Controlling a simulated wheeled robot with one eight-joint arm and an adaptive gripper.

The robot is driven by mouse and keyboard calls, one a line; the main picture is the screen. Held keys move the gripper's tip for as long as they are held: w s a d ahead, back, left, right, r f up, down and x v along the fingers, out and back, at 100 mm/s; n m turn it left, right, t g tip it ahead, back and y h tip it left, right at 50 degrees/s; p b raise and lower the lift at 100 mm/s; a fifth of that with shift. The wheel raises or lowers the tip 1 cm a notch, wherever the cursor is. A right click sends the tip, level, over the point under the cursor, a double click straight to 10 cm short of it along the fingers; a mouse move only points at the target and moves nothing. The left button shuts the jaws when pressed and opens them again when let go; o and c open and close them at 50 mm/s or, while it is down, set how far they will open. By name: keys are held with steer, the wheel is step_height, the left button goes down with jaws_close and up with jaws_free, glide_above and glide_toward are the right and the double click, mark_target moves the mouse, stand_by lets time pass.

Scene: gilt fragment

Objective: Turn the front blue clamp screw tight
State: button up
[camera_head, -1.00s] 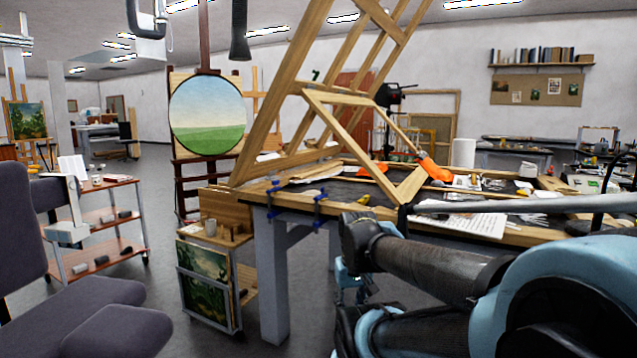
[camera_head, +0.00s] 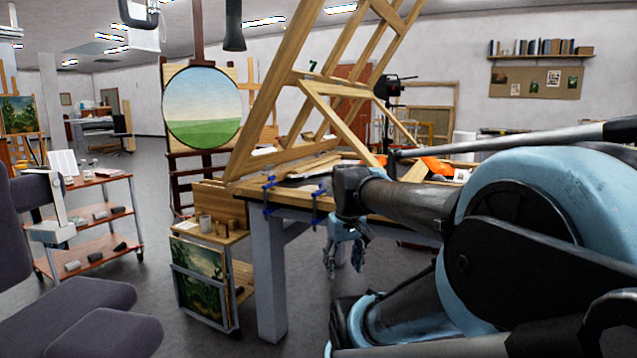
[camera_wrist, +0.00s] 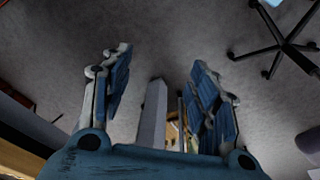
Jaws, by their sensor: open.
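Two blue clamps grip the table's (camera_head: 285,212) front left edge: a left blue clamp (camera_head: 268,196) at the corner and a right blue clamp (camera_head: 317,203) closer to my gripper. I cannot tell which is the front one, and the screws are too small to see turned or loose. My gripper (camera_head: 345,268) hangs below the table-top level, fingers down, to the right of and below the right clamp, apart from both. In the wrist view my gripper (camera_wrist: 160,62) is open and empty, over the floor; no clamp is recognisable between its fingers.
A leaning wooden frame (camera_head: 290,100) stands on the table. A low cabinet (camera_head: 205,275) with a cup on top stands left of the table leg (camera_head: 268,280). A purple chair (camera_head: 75,315) and a red-shelved cart (camera_head: 95,225) are at left. A wheeled chair base (camera_wrist: 285,45) is in the wrist view.

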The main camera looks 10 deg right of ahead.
steer(key=w+r+n, duration=0.3)
steer(key=w+r, duration=0.7)
steer(key=r, duration=0.2)
step_height(320, 180, up, 19)
steer(key=n+g, duration=0.2)
steer(key=n, duration=0.8)
glide_above(321, 182)
steer(key=f, duration=1.7)
steer(key=shift+w+f, duration=0.2)
steer(key=shift+f, duration=0.05)
steer(key=shift+a, duration=0.1)
steer(key=c, duration=1.1)
